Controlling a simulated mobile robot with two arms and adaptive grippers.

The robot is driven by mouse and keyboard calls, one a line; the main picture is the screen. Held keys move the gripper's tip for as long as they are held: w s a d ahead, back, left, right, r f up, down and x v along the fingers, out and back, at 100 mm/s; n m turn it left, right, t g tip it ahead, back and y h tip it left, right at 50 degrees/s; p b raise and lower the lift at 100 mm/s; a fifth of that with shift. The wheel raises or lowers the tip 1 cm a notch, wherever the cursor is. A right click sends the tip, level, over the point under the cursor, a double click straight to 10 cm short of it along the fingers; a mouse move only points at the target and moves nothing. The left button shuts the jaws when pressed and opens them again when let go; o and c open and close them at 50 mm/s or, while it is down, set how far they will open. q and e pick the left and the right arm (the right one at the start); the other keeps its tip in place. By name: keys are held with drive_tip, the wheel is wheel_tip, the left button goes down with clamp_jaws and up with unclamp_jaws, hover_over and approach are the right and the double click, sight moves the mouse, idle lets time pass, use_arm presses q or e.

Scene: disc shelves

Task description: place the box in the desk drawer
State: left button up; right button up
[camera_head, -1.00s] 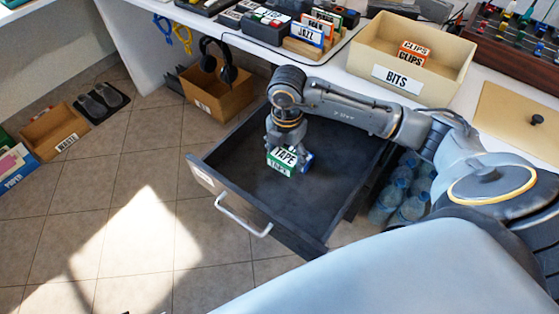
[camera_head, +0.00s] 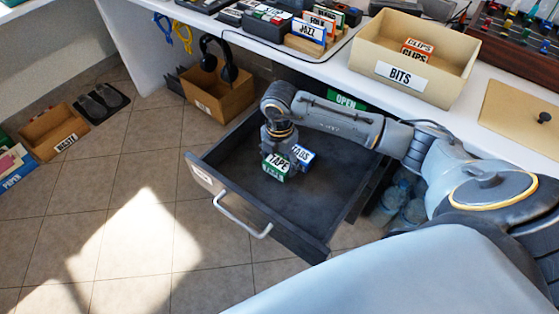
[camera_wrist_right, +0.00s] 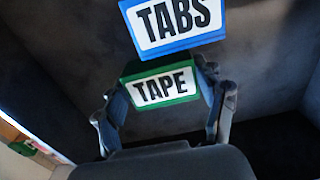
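The green-edged TAPE box (camera_head: 276,167) is inside the open desk drawer (camera_head: 335,190), between the fingers of my right gripper (camera_head: 277,155). In the right wrist view, the fingers of the right gripper (camera_wrist_right: 162,90) close on both sides of the TAPE box (camera_wrist_right: 160,87). Whether its underside touches the drawer floor I cannot tell. A blue-edged TABS box (camera_head: 302,155) is in the drawer just right of it; it also shows in the right wrist view (camera_wrist_right: 175,22), just beyond the TAPE box. My left gripper is not in view.
The BITS bin (camera_head: 400,73) with CLIPS boxes stands on the white desk above the drawer. A rack with a JAZZ card (camera_head: 308,30) is on the desk. A cardboard box (camera_head: 220,98) is left of the drawer. Water bottles (camera_head: 395,200) stand to its right. The drawer's front-right floor is clear.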

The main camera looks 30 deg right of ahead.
sight(279, 161)
drive_tip(key=o, duration=0.5)
drive_tip(key=shift+c, duration=0.2)
drive_tip(key=shift+r, duration=0.5)
wheel_tip(279, 161, up, 5)
drive_tip(key=shift+w+r+p, duration=0.1)
drive_tip(key=shift+p, duration=0.8)
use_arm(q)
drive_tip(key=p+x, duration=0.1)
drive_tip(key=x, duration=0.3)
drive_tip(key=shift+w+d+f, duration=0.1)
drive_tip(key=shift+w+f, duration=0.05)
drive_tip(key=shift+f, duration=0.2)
use_arm(e)
wheel_tip(279, 161, up, 6)
